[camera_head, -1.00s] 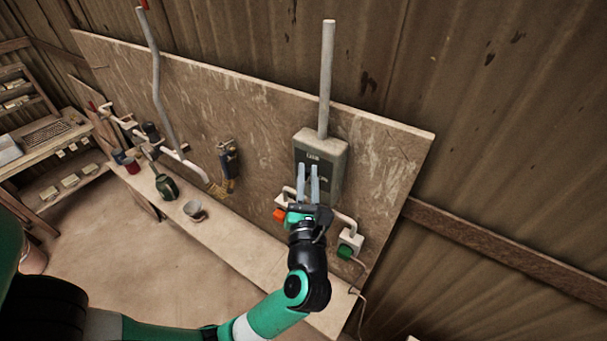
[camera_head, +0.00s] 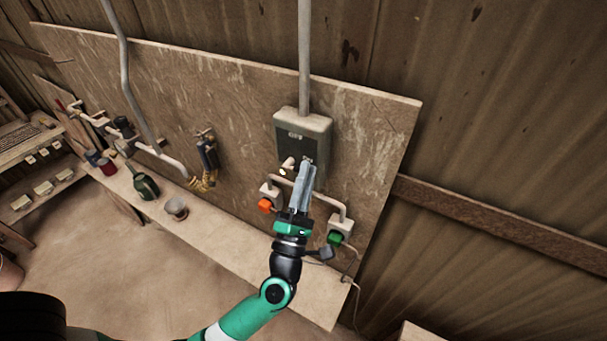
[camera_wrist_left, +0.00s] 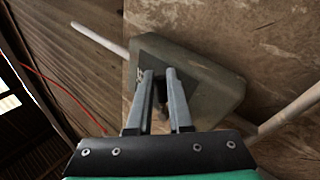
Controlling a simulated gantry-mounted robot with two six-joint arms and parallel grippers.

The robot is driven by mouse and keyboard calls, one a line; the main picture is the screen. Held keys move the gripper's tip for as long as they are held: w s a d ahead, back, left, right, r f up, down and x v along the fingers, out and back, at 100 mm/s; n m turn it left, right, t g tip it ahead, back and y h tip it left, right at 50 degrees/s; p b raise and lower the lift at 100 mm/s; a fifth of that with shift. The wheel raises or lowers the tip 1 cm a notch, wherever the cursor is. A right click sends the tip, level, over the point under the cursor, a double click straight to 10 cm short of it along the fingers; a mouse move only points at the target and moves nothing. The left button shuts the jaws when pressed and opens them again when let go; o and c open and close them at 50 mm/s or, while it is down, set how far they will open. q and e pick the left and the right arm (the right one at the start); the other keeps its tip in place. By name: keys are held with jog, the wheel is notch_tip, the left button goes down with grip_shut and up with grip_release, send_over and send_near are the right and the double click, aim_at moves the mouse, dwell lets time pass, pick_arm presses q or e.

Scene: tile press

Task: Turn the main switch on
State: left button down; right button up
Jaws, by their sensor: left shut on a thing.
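The main switch is a grey-green box (camera_head: 302,126) fixed to the upright board, under a vertical pipe. It also fills the middle of the left wrist view (camera_wrist_left: 205,70). My left gripper (camera_head: 308,168) reaches up to the box's lower front. In the left wrist view its two fingers (camera_wrist_left: 160,78) are at the box, close together on a small dark handle (camera_wrist_left: 161,92). Most of the handle is hidden by the fingers. My right gripper does not show.
Below the box, a red-orange button (camera_head: 265,205) sits left of my gripper and a green one (camera_head: 335,238) right of it, joined by pipework. A bench (camera_head: 235,240) runs below the board with a cup (camera_head: 176,209) and a green jug (camera_head: 145,187).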

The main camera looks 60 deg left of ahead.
pick_arm(q)
jog(key=shift+f+m+t+h+b, duration=0.45)
jog(key=shift+m+t+h, duration=0.25)
jog(key=shift+m, duration=0.55)
jog(key=shift+f+m+t+h+b, duration=0.35)
jog(key=shift+m+t+h, duration=0.35)
jog(key=shift+m, duration=0.6)
jog(key=shift+f+m+t+h+b, duration=0.35)
jog(key=shift+m+t+h+b, duration=0.25)
jog(key=shift+m, duration=0.65)
jog(key=c, duration=1.1)
grip_release()
jog(key=b+v, duration=0.4)
jog(key=v, duration=0.7)
jog(key=shift+s+d+f, duration=0.1)
jog(key=shift+s+f, duration=0.05)
jog(key=shift+s, duration=0.05)
